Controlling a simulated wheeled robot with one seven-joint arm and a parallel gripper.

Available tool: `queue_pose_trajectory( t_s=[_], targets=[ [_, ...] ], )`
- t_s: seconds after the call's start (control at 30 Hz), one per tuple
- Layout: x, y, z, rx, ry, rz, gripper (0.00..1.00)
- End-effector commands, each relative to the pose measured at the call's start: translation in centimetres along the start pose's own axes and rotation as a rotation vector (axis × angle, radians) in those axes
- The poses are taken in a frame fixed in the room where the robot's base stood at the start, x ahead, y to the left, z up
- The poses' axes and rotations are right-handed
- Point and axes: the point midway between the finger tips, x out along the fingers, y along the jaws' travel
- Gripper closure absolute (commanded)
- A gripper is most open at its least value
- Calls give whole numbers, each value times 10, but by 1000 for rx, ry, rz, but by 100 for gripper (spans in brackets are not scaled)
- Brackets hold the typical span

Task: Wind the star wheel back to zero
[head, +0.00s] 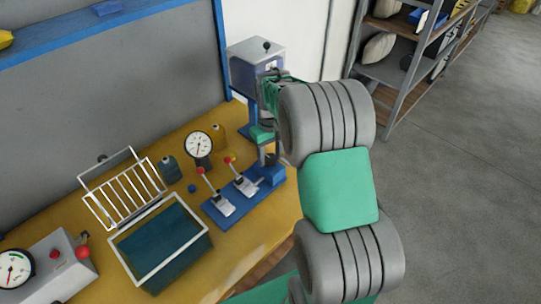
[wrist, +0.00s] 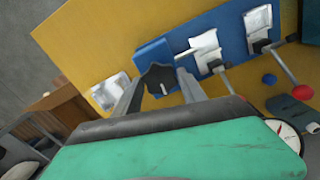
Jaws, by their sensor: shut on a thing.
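A black star wheel (wrist: 157,79) with rounded lobes and a pale mark shows in the wrist view, in front of a blue block (wrist: 154,52). My gripper (wrist: 160,76) has one grey finger on each side of the wheel and is shut on it. In the head view my gripper (head: 267,155) points down over the blue block (head: 271,175) at the right end of the bench; the wheel cannot be made out there. Any scale or zero mark on the wheel is too small to read.
Two toggle clamps with red knobs stand on a blue plate (head: 217,213) left of my gripper. A round dial gauge (head: 199,145) stands behind them. A grey press head (head: 255,65) rises behind. A wire-rimmed bin (head: 160,243) and a control box (head: 50,268) are further left.

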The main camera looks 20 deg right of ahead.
Motion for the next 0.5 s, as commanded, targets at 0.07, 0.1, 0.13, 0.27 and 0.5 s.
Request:
queue_pose_trajectory(
  t_s=[0.07, 0.1, 0.13, 0.27, 0.5],
  targets=[
    [-1, 0, -1, -35, 4, 1, 92],
    [-1, 0, -1, -51, 4, 1, 92],
    [-1, 0, -1, -60, 4, 1, 92],
    [-2, 0, -1, -93, 4, 1, 92],
    [-2, 0, -1, -112, 4, 2, 92]
  ],
)
